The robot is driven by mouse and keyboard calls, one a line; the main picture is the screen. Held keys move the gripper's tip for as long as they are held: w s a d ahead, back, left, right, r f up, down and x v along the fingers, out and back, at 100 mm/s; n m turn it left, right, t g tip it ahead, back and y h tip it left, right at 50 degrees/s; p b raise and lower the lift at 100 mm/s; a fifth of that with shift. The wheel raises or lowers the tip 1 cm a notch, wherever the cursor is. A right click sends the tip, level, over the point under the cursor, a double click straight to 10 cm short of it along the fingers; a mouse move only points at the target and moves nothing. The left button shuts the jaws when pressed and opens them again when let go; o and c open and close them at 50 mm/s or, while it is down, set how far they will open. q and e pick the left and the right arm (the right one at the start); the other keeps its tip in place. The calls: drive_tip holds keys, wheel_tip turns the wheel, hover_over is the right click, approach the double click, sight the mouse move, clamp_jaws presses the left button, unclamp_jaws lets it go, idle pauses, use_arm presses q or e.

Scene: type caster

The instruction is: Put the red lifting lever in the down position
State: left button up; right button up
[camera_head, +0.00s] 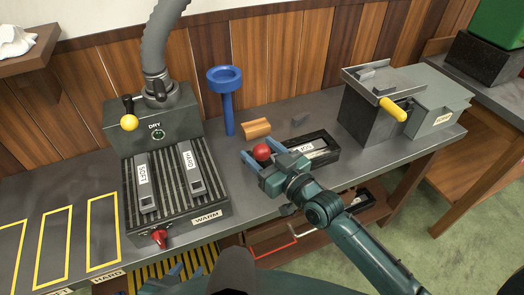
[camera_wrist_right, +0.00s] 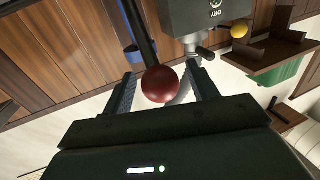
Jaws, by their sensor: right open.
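The red lifting lever shows as a red ball knob (camera_head: 262,152) at the front of the bench. In the right wrist view the red ball (camera_wrist_right: 160,84) sits on the end of a black rod. My right gripper (camera_head: 258,147) is open, with one finger on each side of the ball. In the right wrist view a gap shows between each finger and the ball, so the gripper is not closed on it. The rod's base is hidden in the head view. My left gripper (camera_head: 174,276) is low at the bottom edge, partly cut off; its opening is unclear.
A labelled black-framed block (camera_head: 320,148) lies just right of the knob. The WARM plate (camera_head: 168,172) holds SOFT and HARD bars at left. A grey machine with a yellow handle (camera_head: 392,108) stands right.

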clamp_jaws()
idle(0.6)
